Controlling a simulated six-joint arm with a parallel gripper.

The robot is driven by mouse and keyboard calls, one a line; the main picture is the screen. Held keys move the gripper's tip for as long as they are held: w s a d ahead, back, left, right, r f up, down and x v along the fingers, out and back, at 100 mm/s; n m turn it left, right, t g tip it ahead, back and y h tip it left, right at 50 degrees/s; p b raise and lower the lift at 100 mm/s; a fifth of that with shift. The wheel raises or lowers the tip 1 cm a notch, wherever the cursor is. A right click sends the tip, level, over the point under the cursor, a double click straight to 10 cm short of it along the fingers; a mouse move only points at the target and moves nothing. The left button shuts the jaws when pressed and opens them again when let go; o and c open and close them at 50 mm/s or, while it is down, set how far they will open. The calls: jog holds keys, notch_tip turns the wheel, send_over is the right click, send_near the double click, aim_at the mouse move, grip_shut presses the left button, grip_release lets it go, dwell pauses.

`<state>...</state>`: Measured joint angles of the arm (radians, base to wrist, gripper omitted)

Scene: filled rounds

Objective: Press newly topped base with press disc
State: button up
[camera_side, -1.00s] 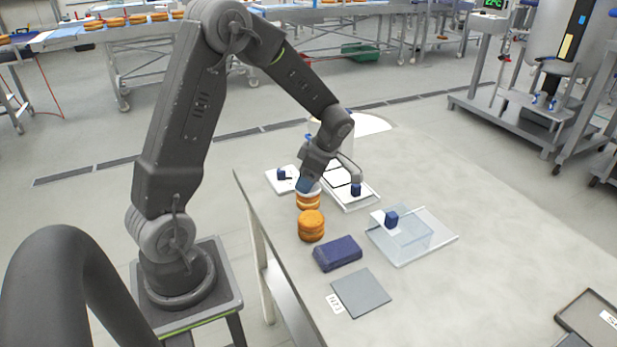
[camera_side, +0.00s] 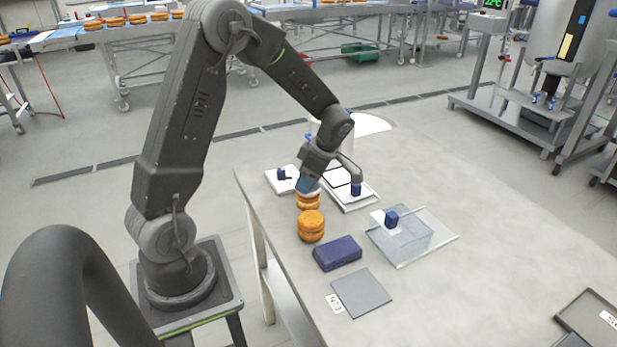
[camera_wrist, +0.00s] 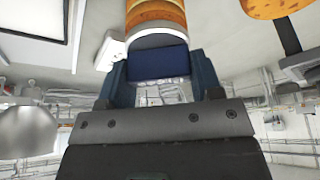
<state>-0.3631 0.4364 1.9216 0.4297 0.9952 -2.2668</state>
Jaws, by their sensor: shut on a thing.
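My gripper (camera_side: 308,187) points down at the back left of the table, shut on the dark blue handle of the press disc (camera_wrist: 155,41). The handle (camera_wrist: 158,63) sits between the fingers in the wrist view. The pale disc is right against a filled round (camera_side: 308,201), an orange-brown base and top with a pale band. The round also shows in the wrist view (camera_wrist: 155,14). The disc appears to touch its top; the exact contact is hard to see. A second orange-brown stack (camera_side: 311,226) stands just in front, apart from the gripper.
A dark blue box (camera_side: 338,253) and a grey mat (camera_side: 361,293) lie nearer. A clear tray (camera_side: 432,245) with a blue-knobbed piece (camera_side: 391,220) is to the right. White trays (camera_side: 366,199) lie behind.

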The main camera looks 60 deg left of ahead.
dwell(0.3)
jog(key=shift+r, duration=3)
jog(key=shift+d, duration=0.1)
